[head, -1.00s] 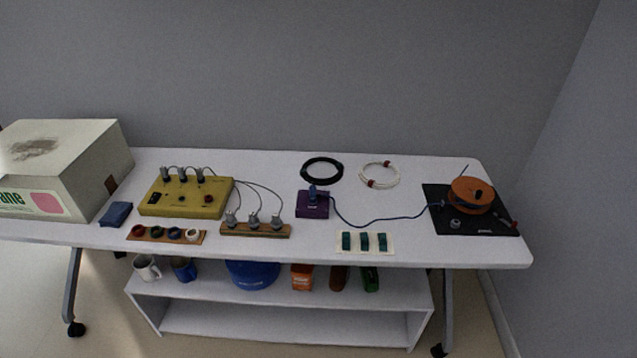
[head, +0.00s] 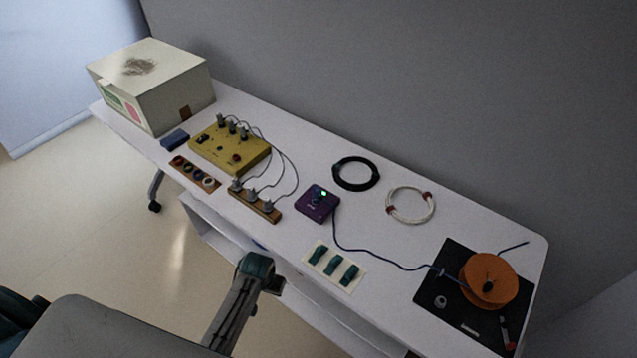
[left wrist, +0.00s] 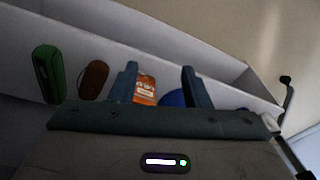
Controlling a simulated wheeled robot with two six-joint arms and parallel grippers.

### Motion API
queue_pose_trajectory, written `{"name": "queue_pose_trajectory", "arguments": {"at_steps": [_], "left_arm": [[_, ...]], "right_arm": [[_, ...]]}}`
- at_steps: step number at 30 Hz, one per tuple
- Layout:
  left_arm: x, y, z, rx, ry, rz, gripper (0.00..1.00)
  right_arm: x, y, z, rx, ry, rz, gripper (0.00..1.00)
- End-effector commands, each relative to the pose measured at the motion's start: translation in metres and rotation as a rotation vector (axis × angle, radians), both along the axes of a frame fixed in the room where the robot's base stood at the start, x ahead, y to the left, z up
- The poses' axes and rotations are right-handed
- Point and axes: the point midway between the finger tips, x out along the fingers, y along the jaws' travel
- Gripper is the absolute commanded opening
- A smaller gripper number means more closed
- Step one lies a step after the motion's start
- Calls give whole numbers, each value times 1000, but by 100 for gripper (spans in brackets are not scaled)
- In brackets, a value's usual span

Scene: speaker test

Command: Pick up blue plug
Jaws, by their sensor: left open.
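A small dark blue plug (head: 318,198) appears to stand on the purple box (head: 310,211) on the table. A small green light glows at its top. A blue cable (head: 378,256) runs from the box to the black mat at the right. My left gripper (head: 257,266) is in front of the table's front edge, away from the purple box. In the left wrist view its two fingers (left wrist: 160,82) are apart with nothing held between them. The plug is not in the left wrist view. My right gripper is not in view.
An orange reel (head: 488,280) sits on the black mat (head: 432,294). A white card (head: 352,260) with teal pieces, black (head: 356,173) and white (head: 411,205) coils, a wooden strip (head: 262,210) and a yellow box (head: 228,152) surround the purple box. The lower shelf holds an orange package (left wrist: 146,90).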

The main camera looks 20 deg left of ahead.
Motion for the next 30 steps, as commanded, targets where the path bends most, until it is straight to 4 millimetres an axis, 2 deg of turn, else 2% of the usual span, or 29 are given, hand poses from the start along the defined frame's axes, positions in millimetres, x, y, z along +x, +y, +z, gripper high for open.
{"name": "queue_pose_trajectory", "arguments": {"at_steps": [1,3,8,13,23,30], "left_arm": [[9,-2,29,0,-7,2,43],[16,-4,56,-2,-9,6,43],[26,-7,109,-4,-12,14,43],[31,-10,162,-8,-18,21,43],[86,-23,178,-27,22,37,43],[143,-39,212,-46,63,45,43]], "right_arm": [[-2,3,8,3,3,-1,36],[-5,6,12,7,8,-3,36],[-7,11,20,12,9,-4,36],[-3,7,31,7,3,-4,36],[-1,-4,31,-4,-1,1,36],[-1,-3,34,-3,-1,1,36]]}}
